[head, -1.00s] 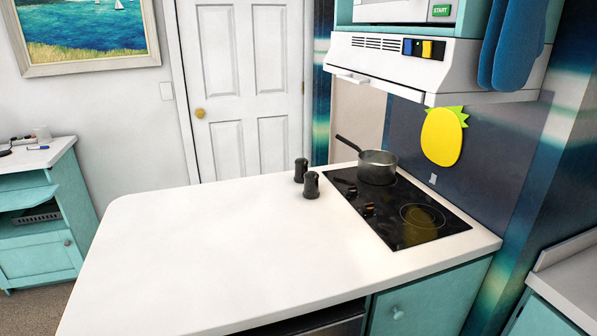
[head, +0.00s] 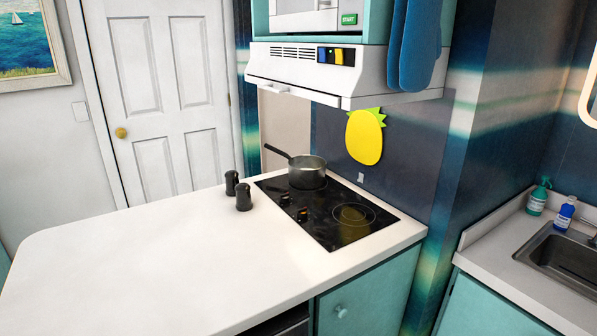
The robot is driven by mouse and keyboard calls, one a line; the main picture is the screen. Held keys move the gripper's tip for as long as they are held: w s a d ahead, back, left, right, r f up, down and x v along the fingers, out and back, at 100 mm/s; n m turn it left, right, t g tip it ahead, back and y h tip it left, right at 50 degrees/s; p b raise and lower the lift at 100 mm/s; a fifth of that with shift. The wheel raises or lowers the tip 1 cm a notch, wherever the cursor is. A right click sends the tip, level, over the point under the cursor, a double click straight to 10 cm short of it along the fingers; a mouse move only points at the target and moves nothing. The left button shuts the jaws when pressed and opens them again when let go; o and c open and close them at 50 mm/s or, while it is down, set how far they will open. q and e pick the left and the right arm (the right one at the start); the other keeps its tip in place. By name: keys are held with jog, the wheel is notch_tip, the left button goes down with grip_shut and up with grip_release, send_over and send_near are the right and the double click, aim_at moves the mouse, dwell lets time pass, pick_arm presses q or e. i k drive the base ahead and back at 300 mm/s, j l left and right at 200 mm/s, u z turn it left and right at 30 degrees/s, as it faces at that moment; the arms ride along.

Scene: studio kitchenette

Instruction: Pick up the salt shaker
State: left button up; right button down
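Two small dark shakers stand upright close together on the white counter (head: 140,265), just left of the cooktop. The rear shaker (head: 231,182) is a little farther back and left. The front shaker (head: 243,198) is nearer and slightly right. They look alike, and I cannot tell which one holds salt. Neither of my grippers is in the head view.
A black cooktop (head: 335,230) with a saucepan (head: 307,175) is right of the shakers; the pan's handle points back left. A range hood (head: 345,75) overhangs the cooktop. The counter's left part is clear. A sink (head: 570,255) with two bottles is at right.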

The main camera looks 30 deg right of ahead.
aim_at(231, 177)
jog(key=i+j+u, duration=0.15)
jog(key=j+u, duration=0.25)
jog(key=i+j+u, duration=0.2)
jog(key=j+u, duration=0.25)
jog(key=i+j+u, duration=0.25)
jog(key=j+u, duration=0.15)
jog(key=i+j+u, duration=0.55)
jog(key=i, duration=0.2)
jog(key=i+j+u, duration=0.15)
jog(key=i, duration=0.25)
jog(key=i+z, duration=0.6)
jog(key=z, duration=0.15)
jog(key=i+z, duration=0.4)
jog(key=i+l+z, duration=0.15)
jog(key=i+z, duration=0.2)
jog(key=i, duration=0.25)
jog(key=i+z, duration=0.35)
jog(key=i, duration=0.2)
jog(key=i+j+z, duration=0.3)
jog(key=i, duration=0.3)
jog(key=i+l+z, duration=0.4)
jog(key=i, duration=0.15)
jog(key=i+z, duration=0.4)
jog(key=i, duration=0.15)
jog(key=i+j+z, duration=0.1)
jog(key=i+z, duration=0.3)
jog(key=i, duration=0.2)
jog(key=i+j+z, duration=0.25)
jog(key=i+z, duration=0.2)
jog(key=i, duration=0.15)
